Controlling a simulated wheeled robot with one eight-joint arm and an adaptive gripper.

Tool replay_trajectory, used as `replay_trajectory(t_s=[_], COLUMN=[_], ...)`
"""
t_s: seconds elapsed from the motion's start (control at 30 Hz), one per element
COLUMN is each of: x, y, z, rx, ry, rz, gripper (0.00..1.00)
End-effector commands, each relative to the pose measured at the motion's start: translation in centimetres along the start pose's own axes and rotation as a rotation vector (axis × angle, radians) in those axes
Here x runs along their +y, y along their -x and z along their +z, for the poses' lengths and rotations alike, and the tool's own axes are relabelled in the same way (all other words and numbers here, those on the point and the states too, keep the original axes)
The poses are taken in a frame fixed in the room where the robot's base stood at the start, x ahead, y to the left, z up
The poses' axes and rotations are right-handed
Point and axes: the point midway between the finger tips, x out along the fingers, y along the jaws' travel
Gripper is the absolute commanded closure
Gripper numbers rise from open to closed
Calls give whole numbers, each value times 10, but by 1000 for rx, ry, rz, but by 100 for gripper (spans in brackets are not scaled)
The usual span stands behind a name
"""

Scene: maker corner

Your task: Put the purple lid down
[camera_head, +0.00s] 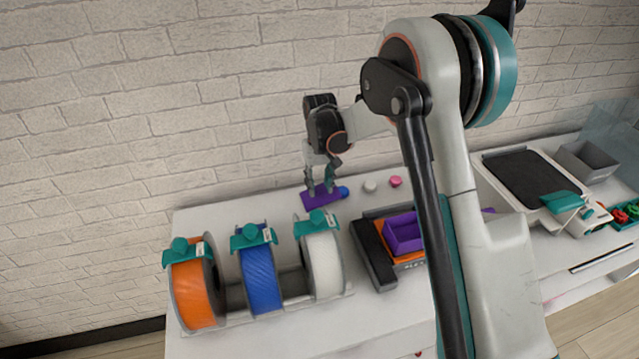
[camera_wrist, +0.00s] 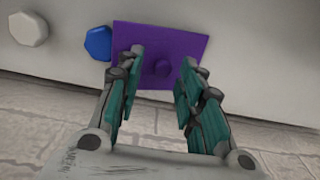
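The purple lid (camera_head: 320,200) is a flat square plate at the back edge of the white table, and it appears to lie flat on it. In the wrist view the lid (camera_wrist: 205,47) shows a small round purple knob (camera_wrist: 161,67) at its middle. My gripper (camera_head: 320,190) is above the lid, pointing down. In the wrist view my gripper (camera_wrist: 161,60) has its two teal-padded fingers apart, one on each side of the knob, with visible gaps. An open purple box (camera_head: 402,233) sits on a black and orange printer-like base, partly hidden by my arm.
A blue knob-like piece (camera_head: 343,192) is close beside the lid, with white (camera_head: 370,186) and pink (camera_head: 396,181) ones to its right. Orange (camera_head: 192,295), blue (camera_head: 260,280) and white (camera_head: 322,264) spools stand in front. A brick wall (camera_head: 230,100) rises behind the table.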

Motion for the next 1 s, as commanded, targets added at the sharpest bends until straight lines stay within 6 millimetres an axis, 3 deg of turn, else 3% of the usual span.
replay_trajectory(t_s=[0.17, 0.6, 1.0], x=[0, 0, 1], y=[25, 112, 132], z=[0, 0, 1], rx=[0, 0, 2], ry=[0, 0, -1], rz=[0, 0, 0], gripper=[65, 65, 65])
